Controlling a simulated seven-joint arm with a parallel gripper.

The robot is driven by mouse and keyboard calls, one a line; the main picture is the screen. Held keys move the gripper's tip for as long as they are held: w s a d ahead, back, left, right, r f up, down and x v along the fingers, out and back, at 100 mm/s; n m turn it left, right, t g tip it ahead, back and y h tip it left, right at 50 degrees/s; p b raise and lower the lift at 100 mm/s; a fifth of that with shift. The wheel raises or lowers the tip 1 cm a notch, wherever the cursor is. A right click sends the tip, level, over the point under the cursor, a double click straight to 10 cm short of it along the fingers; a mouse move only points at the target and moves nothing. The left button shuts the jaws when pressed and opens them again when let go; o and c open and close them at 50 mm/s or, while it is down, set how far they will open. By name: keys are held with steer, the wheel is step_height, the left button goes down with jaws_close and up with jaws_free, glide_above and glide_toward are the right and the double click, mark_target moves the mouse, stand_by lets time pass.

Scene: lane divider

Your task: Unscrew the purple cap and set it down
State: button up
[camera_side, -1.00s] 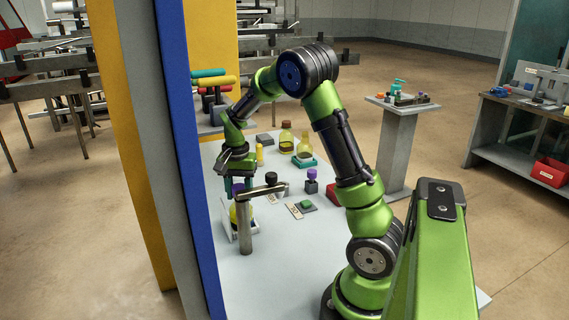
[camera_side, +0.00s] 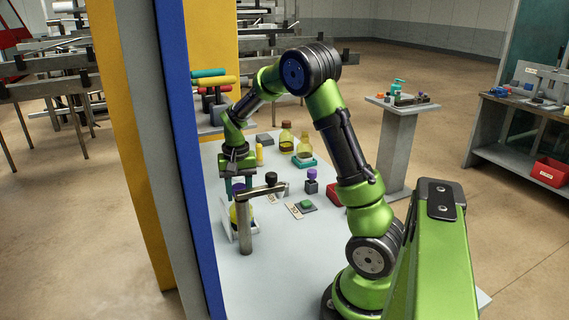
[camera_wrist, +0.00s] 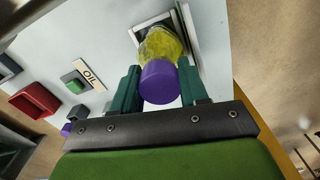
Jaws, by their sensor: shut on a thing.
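The purple cap (camera_wrist: 159,84) sits on top of a bottle with yellow contents (camera_wrist: 161,44), which also shows in the side view (camera_side: 234,215). The bottle stands upright in a white square holder (camera_wrist: 140,32). My gripper (camera_wrist: 160,88) is over the bottle, with one teal finger on each side of the cap, shut on it. In the side view my gripper (camera_side: 238,187) points straight down, and its fingers largely hide the cap. Whether the cap has loosened cannot be told.
A grey post (camera_side: 244,230) with a black-ended arm stands close beside the bottle. A purple knob (camera_side: 311,173) on a dark block, a green button (camera_side: 307,204) with a label and a red bin (camera_side: 335,194) lie to the right. Bottles (camera_side: 286,137) stand behind. A blue-edged panel (camera_side: 203,150) borders the left.

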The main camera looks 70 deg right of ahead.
steer(key=shift+n, duration=0.8)
steer(key=shift+n, duration=0.8)
steer(key=shift+n, duration=1)
steer(key=shift+n, duration=0.8)
